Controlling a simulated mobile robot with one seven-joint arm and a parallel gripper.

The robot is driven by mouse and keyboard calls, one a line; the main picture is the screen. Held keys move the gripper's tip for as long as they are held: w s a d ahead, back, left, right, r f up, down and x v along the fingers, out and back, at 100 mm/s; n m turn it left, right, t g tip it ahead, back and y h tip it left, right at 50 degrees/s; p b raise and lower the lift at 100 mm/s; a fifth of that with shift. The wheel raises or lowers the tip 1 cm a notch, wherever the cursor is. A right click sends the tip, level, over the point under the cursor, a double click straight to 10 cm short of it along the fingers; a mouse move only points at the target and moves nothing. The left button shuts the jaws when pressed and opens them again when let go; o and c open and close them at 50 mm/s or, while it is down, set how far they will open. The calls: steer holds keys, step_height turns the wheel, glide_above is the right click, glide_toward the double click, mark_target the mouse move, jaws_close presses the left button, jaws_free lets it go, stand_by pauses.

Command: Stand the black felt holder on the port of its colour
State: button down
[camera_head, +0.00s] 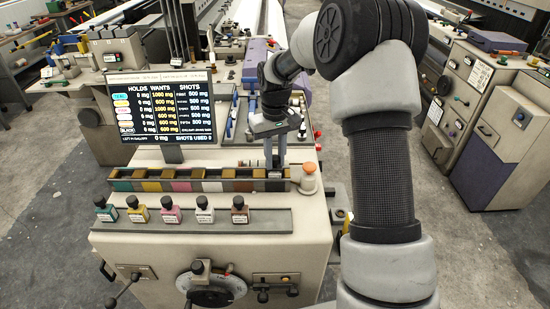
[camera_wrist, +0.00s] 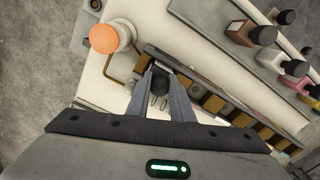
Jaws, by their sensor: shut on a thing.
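My gripper (camera_head: 275,163) points down at the right end of the coloured rack. In the wrist view my gripper (camera_wrist: 160,97) is shut on a small black thing, which appears to be the black felt holder (camera_wrist: 160,82). The held thing looks upright between the fingertips; in the head view it is small and partly hidden by them. The rack's end compartment, with a black front, is the black port (camera_head: 274,186), directly below or around the held thing. Whether the holder touches the port I cannot tell.
The rack (camera_head: 197,186) continues left with teal, yellow, pink, white and brown fronts. An orange-topped white jar (camera_head: 308,178) stands close right of the gripper. Several black-capped bottles (camera_head: 172,210) line the front ledge. A screen (camera_head: 160,115) stands behind the rack.

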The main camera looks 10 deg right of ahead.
steer(key=shift+f, duration=0.2)
steer(key=c, duration=1.6)
jaws_free()
steer(key=shift+o, duration=0.2)
steer(key=shift+r, duration=0.1)
